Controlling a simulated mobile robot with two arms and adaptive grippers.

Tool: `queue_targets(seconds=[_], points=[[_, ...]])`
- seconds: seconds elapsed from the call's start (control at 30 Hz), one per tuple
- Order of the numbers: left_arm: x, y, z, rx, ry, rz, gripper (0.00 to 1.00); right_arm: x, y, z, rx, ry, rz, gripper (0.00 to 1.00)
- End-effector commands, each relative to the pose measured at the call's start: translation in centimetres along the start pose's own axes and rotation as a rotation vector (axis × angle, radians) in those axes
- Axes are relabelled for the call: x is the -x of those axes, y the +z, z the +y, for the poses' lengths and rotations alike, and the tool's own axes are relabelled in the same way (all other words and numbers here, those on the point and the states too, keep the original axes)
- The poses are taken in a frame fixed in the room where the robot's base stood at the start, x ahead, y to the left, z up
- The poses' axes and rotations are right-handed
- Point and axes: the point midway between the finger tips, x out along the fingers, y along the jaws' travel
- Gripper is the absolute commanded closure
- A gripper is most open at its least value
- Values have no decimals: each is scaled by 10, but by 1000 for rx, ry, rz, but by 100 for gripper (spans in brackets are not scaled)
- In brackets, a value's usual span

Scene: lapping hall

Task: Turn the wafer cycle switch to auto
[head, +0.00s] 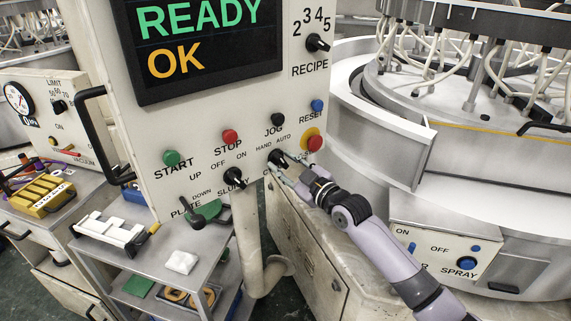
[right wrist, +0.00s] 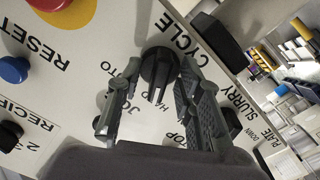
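The wafer cycle switch is a black knob (head: 276,156) on the white control panel (head: 215,185), under the HAND and AUTO labels. In the right wrist view the knob (right wrist: 157,68) sits between my fingertips, its ridge seeming to point toward the partly covered HAND label. My right gripper (head: 284,171) reaches in from the lower right, up to the knob. In the right wrist view its two fingers (right wrist: 146,92) are apart on either side of the knob, with a clear gap on the left; contact on the right cannot be told. My left gripper is out of view.
Near the switch are a red button on a yellow ring (head: 314,143), a black JOG button (head: 278,119), a blue RESET button (head: 317,105) and the SLURRY knob (head: 234,176). The display (head: 205,45) reads READY OK. The round machine (head: 380,130) stands right.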

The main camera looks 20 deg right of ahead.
Motion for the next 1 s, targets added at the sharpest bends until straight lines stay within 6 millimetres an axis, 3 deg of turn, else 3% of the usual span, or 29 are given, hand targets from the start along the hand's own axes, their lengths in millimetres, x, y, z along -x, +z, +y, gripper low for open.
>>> queue_targets(seconds=[0.53,1.0], points=[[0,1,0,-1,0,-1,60,0,0,0,-1,0,0,100],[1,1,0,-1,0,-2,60,0,0,0,-26,-1,-1,100]])
